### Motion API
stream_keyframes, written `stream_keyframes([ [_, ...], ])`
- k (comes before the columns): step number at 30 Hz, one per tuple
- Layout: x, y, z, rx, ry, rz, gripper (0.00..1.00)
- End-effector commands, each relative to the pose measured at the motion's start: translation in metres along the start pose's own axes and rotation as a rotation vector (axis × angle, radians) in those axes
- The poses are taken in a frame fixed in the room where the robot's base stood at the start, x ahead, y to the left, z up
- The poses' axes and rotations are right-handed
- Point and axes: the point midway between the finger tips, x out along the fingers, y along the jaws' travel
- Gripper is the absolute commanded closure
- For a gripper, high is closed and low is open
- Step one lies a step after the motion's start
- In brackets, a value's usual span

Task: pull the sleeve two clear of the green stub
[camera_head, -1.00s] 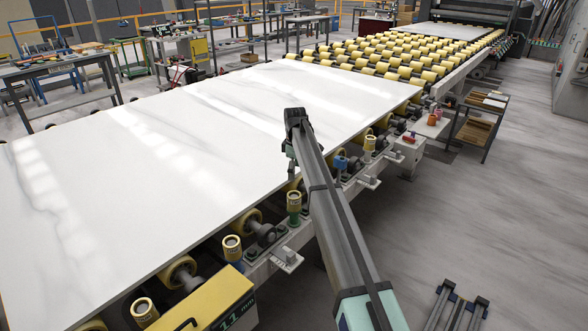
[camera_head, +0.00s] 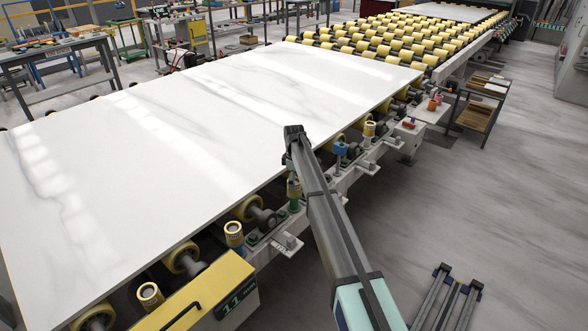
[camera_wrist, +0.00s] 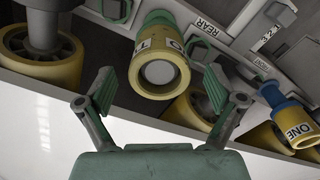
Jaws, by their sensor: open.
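Sleeve two (camera_wrist: 158,75) is a yellow ring with dark lettering, partly readable, and a pale round centre. It sits on the green stub (camera_wrist: 160,18) on the rail beside the slab. The stub also shows in the head view (camera_head: 294,204), with the sleeve's top partly hidden by my gripper (camera_head: 291,172). In the wrist view my gripper (camera_wrist: 161,96) is open, with one green-padded finger on each side of the sleeve. Gaps show on both sides, so it is not gripped. I cannot tell how far the fingertips are from it in depth.
A yellow sleeve marked ONE (camera_wrist: 295,125) sits on a blue stub nearby. A plate marked REAR (camera_wrist: 205,27) is beside the green stub. The white slab (camera_head: 190,130) lies on yellow rollers next to the rail. A yellow box (camera_head: 215,290) stands at the front.

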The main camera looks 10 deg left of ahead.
Motion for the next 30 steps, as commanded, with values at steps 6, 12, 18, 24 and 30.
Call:
stream_keyframes([
  [6,0.028,0.0,0.0,0.0,0.0,0.0,0.07],
  [12,0.04,0.0,0.0,0.0,0.0,0.0,0.07],
  [18,0.042,0.0,0.0,0.0,0.0,0.001,0.07],
  [24,0.042,0.0,0.0,0.0,0.0,0.001,0.39],
  [30,0.042,0.0,0.0,0.0,0.0,0.0,0.75],
])
